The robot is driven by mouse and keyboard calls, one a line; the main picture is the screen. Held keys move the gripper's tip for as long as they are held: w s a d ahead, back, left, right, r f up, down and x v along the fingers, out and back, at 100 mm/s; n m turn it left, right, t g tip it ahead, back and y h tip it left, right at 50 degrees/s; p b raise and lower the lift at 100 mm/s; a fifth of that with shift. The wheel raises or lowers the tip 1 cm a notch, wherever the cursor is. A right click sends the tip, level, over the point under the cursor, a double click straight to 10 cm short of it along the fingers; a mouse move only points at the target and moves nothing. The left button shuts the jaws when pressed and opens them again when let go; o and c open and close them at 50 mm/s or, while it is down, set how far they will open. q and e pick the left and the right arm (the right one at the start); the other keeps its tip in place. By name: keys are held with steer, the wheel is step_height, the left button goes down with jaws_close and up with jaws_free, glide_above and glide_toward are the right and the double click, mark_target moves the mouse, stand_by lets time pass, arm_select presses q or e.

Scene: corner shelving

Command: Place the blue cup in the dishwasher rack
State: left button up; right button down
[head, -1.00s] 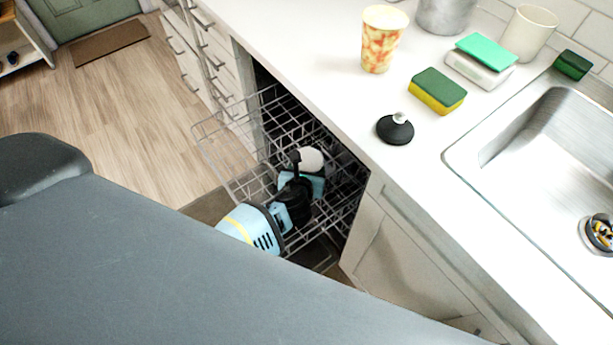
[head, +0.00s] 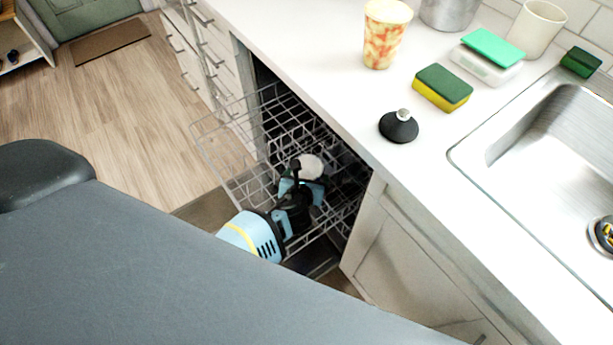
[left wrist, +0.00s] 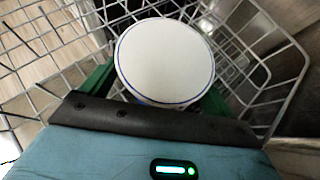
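The task's cup (head: 311,167) shows as a small white round shape at the tip of my left gripper (head: 301,187), within the wire dishwasher rack (head: 246,183). In the left wrist view the cup (left wrist: 165,60) is a white disc with a thin blue line near its rim. The green fingers of my left gripper (left wrist: 158,92) lie against it on both sides, partly hidden under it. Rack wires (left wrist: 262,88) surround the cup. I cannot tell whether its underside touches the rack. My right gripper is not in view.
The counter (head: 335,95) overhangs the rack on the right. On it stand a patterned cup (head: 385,35), a sponge (head: 442,88), a black stopper (head: 398,127) and a white mug (head: 537,28). The sink (head: 550,160) is at right. Open floor (head: 100,120) lies left.

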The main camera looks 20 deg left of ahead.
arm_select(q)
steer(key=shift+s+r, duration=0.25)
steer(key=shift+r, duration=0.1)
steer(key=p+v, duration=0.4)
steer(key=v, duration=0.7)
steer(key=shift+s+r, duration=0.15)
